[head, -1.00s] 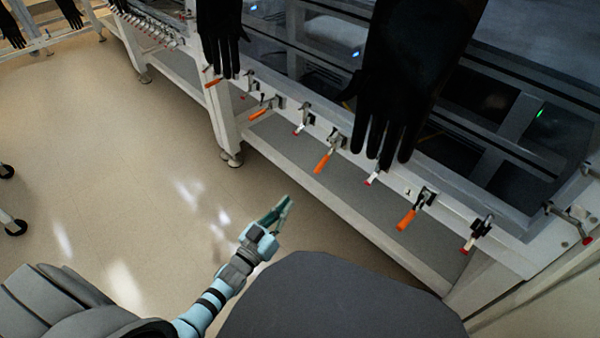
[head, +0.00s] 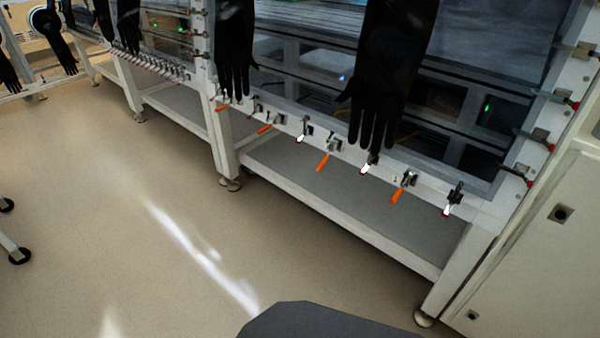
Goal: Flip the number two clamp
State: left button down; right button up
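A row of toggle clamps runs along the lower front rail of the glovebox in the head view. Some have orange handles: one at the right (head: 402,187), one in the middle (head: 327,156) and one further left (head: 267,126). Between them are clamps with white, red-tipped handles, at the far right (head: 452,200), under the large glove (head: 368,165) and left of the middle (head: 303,130). The handles point downward. I cannot read any number on them, so I cannot tell which is number two. Neither of my grippers shows in this view.
Black gloves hang over the front at the centre right (head: 385,75) and centre left (head: 235,50). More clamps, one of them here (head: 537,140), line the right upright. A grey shelf (head: 330,185) lies below the rail. The floor (head: 110,190) to the left is open.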

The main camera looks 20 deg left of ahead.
aim_at(321, 166)
jog(key=u, duration=0.55)
jog(key=i, duration=1)
jog(key=z, duration=0.15)
